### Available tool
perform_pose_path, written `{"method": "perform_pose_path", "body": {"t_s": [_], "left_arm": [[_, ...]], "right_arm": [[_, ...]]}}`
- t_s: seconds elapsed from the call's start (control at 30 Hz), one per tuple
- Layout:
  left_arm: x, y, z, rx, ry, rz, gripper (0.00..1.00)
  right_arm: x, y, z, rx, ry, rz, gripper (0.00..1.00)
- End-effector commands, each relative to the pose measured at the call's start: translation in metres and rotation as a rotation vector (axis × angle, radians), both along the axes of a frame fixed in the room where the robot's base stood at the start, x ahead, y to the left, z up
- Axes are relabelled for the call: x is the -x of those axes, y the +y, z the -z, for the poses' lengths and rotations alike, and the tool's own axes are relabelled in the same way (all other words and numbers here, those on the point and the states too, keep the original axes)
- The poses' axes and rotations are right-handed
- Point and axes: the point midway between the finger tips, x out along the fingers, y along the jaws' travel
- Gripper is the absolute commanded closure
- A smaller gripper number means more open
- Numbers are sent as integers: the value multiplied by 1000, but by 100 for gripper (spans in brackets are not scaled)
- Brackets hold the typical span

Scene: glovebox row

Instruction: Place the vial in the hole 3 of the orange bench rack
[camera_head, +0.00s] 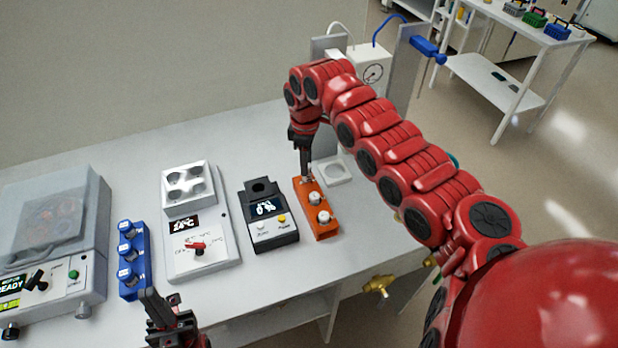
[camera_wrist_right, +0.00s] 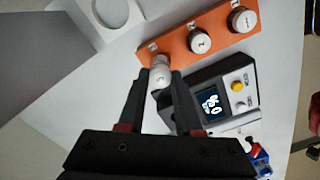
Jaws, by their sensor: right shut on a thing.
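The orange bench rack (camera_head: 325,228) stands on the bench at the right of the row. It also shows in the right wrist view (camera_wrist_right: 222,33), with white-capped vials at its positions 1 and 2. My right gripper (camera_wrist_right: 162,80) is shut on a white-capped vial (camera_wrist_right: 160,76) at the rack's remaining end, beside the third label. In the head view my right gripper (camera_head: 304,176) points down over the rack's far end. The vial's lower part is hidden, so I cannot tell whether it is in the hole. My left gripper (camera_head: 162,297) is open and empty at the bench's front edge.
Left of the rack stand a black-and-white display device (camera_head: 273,232), a white device with a red knob (camera_head: 200,250), a blue rack (camera_head: 133,262) and a lidded machine (camera_head: 50,240). A white plate with a round recess (camera_head: 334,172) lies behind the orange rack.

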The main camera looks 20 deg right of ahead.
Motion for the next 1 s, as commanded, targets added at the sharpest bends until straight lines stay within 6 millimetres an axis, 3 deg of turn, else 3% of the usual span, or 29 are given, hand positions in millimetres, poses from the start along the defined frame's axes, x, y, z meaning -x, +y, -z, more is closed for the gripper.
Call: {"method": "perform_pose_path", "body": {"t_s": [0.33,0.7,0.73,0.9,1.0], "left_arm": [[0,0,14,0,0,0,100],[0,0,15,0,0,0,100],[0,0,15,0,0,0,100],[0,0,14,0,0,0,100],[0,0,14,0,0,0,100]], "right_arm": [[0,0,46,1,-1,0,100],[0,0,50,1,0,0,100],[0,0,50,1,0,0,65],[0,0,50,1,0,0,37],[0,0,49,1,0,0,37]]}}
